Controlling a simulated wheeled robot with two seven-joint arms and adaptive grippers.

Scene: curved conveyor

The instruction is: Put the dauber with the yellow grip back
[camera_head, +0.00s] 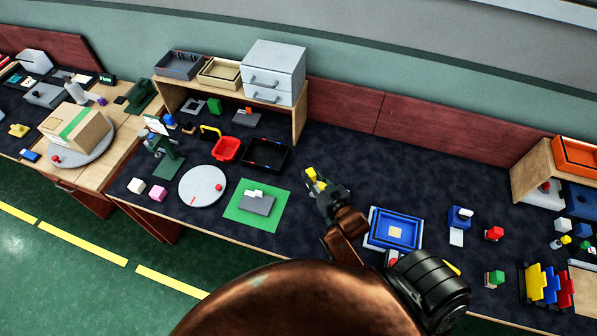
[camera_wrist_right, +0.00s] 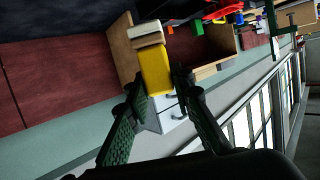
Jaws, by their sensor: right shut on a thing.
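The dauber with the yellow grip (camera_head: 312,175) is held in my right gripper (camera_head: 318,188), above the dark worktop. A blue tray (camera_head: 372,238) with a pale square inside lies on the worktop to the right of the gripper. My left gripper is not in view.
A green mat (camera_head: 236,214) with a grey block lies left of the gripper, beside a white disc (camera_head: 203,186). A black tray (camera_head: 266,166) and red tray (camera_head: 227,149) lie behind. Small coloured blocks stand at right. The worktop behind the gripper is clear.

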